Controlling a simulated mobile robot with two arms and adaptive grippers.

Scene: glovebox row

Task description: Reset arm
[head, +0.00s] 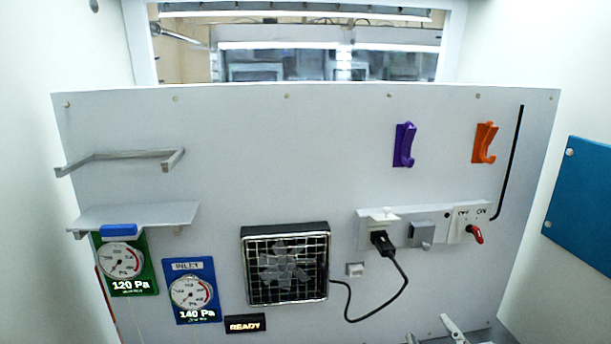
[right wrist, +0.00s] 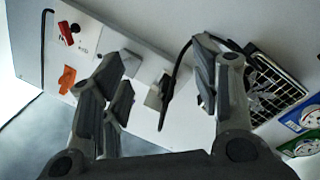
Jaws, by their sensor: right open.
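My right gripper (right wrist: 165,75) is open in the right wrist view, with its two dark grey fingers spread wide and nothing held between them. Beyond the fingers is the wall panel with the black plug (right wrist: 165,88) and its cable. In the head view, pale grey tips at the bottom edge, right of centre, seem to belong to my right gripper (head: 432,334); they are below the socket strip (head: 405,228), and most of the arm is out of frame. My left gripper is not in view.
The panel carries a fan (head: 285,270), two gauges (head: 122,270) (head: 193,292), a shelf (head: 140,215), a purple hook (head: 404,145), an orange hook (head: 484,142) and a red switch (head: 474,234). A black cable (head: 395,295) loops from plug to fan. A blue board (head: 590,205) is at right.

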